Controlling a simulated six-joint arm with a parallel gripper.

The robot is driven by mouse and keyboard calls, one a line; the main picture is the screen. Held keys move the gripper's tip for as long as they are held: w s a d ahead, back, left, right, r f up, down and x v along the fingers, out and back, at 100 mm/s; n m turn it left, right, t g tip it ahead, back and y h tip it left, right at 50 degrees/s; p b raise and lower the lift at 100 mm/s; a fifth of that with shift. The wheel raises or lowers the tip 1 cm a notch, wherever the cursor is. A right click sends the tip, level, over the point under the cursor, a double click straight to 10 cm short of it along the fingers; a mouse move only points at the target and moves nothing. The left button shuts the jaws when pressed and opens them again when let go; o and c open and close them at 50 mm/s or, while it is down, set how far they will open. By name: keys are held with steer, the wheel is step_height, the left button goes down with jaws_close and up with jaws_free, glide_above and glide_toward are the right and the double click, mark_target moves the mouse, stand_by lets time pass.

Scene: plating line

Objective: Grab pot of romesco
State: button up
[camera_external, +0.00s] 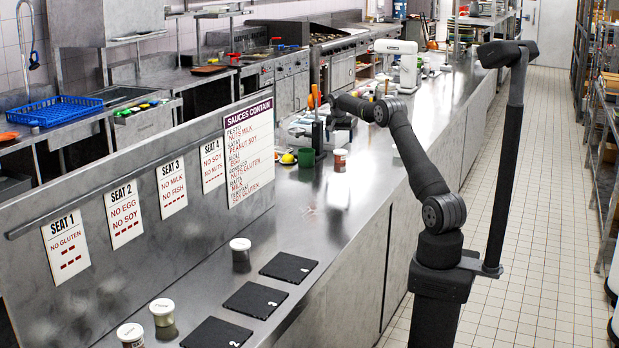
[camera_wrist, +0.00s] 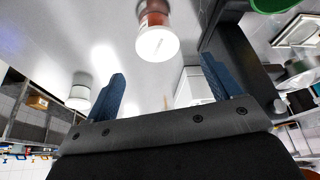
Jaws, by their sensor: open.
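A pot with a white lid and red-brown contents (camera_wrist: 155,22) shows at the top of the wrist view, beyond the gap between my fingertips. My gripper (camera_wrist: 162,70) is open, with its two blue fingers apart and nothing between them. In the external view a white-lidded pot with reddish contents (camera_external: 340,164) stands upright on the steel counter, below the end of my arm. It looks like the same pot. Its lid text is too small to read, so I cannot confirm that it is romesco.
A green container (camera_external: 306,158) stands just left of that pot. Further white-lidded pots (camera_external: 240,254) (camera_external: 162,314) (camera_external: 131,338) stand near the front by several dark numbered slates (camera_external: 289,267). A sauce sign (camera_external: 249,150) hangs on the partition. Counter between the pots is largely clear.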

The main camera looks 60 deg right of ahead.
mark_target(340, 151)
steer(key=x, duration=0.8)
steer(key=shift+s+f, duration=0.15)
steer(key=shift+f, duration=0.2)
steer(key=c, duration=1)
steer(key=shift+r, duration=0.1)
